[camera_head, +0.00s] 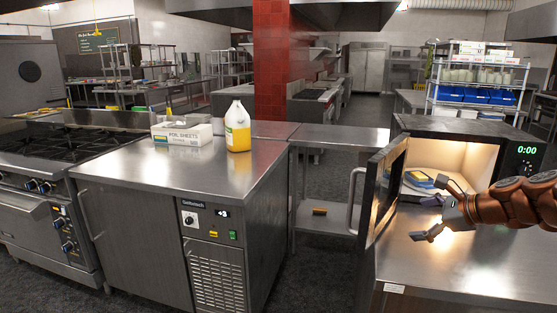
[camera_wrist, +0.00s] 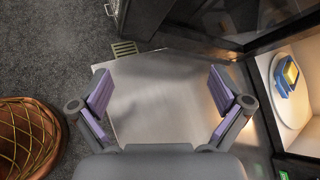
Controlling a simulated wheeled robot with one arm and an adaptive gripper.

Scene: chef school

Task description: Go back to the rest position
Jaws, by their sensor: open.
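My gripper (camera_head: 438,210) is in front of the open microwave (camera_head: 432,128) at the right of the head view. Its fingers are spread and nothing is between them. In the wrist view my gripper (camera_wrist: 162,100) is also open and empty above the steel counter (camera_wrist: 160,85). My arm comes in from the right edge of the head view. Inside the lit microwave, a blue item with a yellow top (camera_head: 420,178) sits on the turntable. The item also shows at the right of the wrist view (camera_wrist: 287,78).
The microwave door (camera_head: 385,185) stands open to the left of my gripper. A steel cabinet (camera_head: 130,180) at left bears a box (camera_head: 183,134) and a jug of yellow liquid (camera_head: 238,128). A stove (camera_head: 60,145) is farther left. Dark floor lies between the counters.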

